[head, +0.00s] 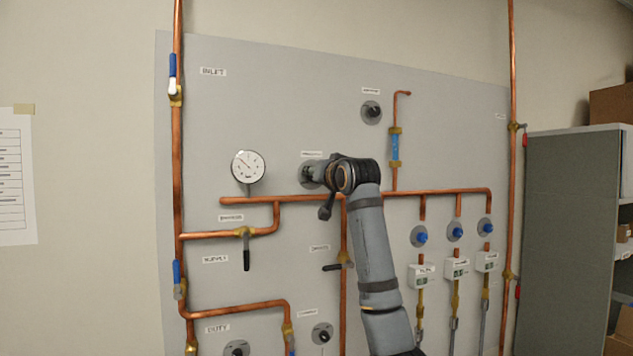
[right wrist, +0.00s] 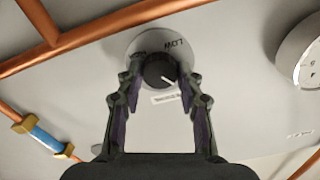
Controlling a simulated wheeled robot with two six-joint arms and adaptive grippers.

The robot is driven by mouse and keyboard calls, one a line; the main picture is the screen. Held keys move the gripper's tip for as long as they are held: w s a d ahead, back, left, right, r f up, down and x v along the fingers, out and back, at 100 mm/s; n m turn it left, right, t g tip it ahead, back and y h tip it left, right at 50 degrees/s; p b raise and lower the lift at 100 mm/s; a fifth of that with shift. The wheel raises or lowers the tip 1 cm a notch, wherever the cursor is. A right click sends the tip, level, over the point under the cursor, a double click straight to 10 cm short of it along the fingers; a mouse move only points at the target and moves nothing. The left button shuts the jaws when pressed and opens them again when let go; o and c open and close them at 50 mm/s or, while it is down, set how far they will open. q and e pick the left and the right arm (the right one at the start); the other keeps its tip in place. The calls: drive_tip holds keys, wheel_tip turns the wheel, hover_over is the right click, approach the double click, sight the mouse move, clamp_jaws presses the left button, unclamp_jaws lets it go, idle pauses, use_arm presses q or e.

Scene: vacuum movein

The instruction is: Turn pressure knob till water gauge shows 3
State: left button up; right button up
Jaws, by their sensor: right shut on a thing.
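The round white water gauge (head: 248,167) is on the grey panel, left of my right gripper (head: 315,172). Its dark needle seems to point up and left, but the numbers are too small to read. Its edge also shows at the right of the right wrist view (right wrist: 305,55). The black pressure knob (right wrist: 160,70) sits on a round grey plate with lettering and has a white pointer line. My right gripper (right wrist: 161,84) has its fingers on both sides of the knob, shut on it. In the head view the gripper and wrist hide most of the knob. My left gripper is out of view.
A copper pipe (head: 270,199) runs just below my right gripper. Another black knob (head: 371,111) is up to the right. Black-handled valves (head: 246,255), blue knobs (head: 420,237) and white boxes (head: 423,277) sit lower. A grey cabinet (head: 570,240) stands at the right.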

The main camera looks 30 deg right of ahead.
drive_tip(key=shift+m+b, duration=1.65)
drive_tip(key=shift+m, duration=2.35)
drive_tip(key=o, duration=1.2)
drive_tip(key=shift+d, duration=0.1)
drive_tip(key=v, duration=1.2)
